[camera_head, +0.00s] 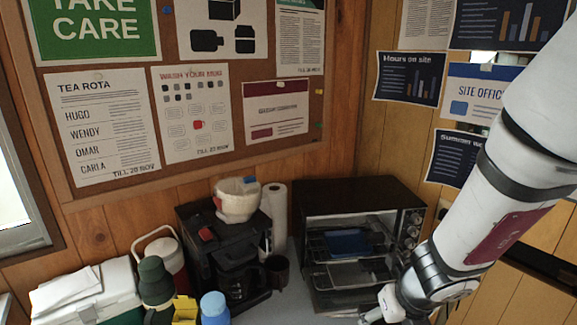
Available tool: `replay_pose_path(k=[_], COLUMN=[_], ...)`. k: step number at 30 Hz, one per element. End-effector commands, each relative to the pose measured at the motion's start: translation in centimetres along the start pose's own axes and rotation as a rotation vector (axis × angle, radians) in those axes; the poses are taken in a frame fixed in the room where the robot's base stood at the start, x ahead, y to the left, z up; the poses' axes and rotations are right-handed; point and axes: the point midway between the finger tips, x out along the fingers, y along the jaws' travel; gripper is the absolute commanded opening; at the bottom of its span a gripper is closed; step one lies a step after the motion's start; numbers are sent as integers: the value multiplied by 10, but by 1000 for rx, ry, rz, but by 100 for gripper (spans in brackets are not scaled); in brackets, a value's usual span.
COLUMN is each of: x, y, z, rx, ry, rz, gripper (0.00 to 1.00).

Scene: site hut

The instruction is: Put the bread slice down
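I cannot make out a bread slice anywhere in the head view. My gripper (383,309) is at the bottom edge, just in front of the toaster oven's lower right part. Its fingers are cut off by the frame, so neither their opening nor anything between them can be seen. The black toaster oven (345,192) stands on the grey counter against the wood wall. A blue flat item (348,243) and a grey flat piece (352,274) show inside it on separate levels.
Left of the oven are a paper roll (277,215), a dark mug (277,271) and a black coffee maker (240,255) with a white bowl-like item (237,199) on top. A blue-capped bottle (214,307), green flask (155,281) and cooler box (88,300) crowd the left.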

Motion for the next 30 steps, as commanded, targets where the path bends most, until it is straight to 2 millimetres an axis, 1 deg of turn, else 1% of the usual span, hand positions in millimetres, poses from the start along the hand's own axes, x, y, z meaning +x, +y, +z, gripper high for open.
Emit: replay_pose_path(k=[8,12,17,20,23,27,30], x=[5,10,19,26,36,52,61], y=[6,12,23,30,40,50,52], z=[13,25,42,53,65,77,78], rx=[-114,-239,-447,-619,-853,-1267,-1558], ry=[-1,0,1,2,3,6,6], rz=[47,98,185,255,352,524,646], gripper=[44,44,44,44,44,44,44])
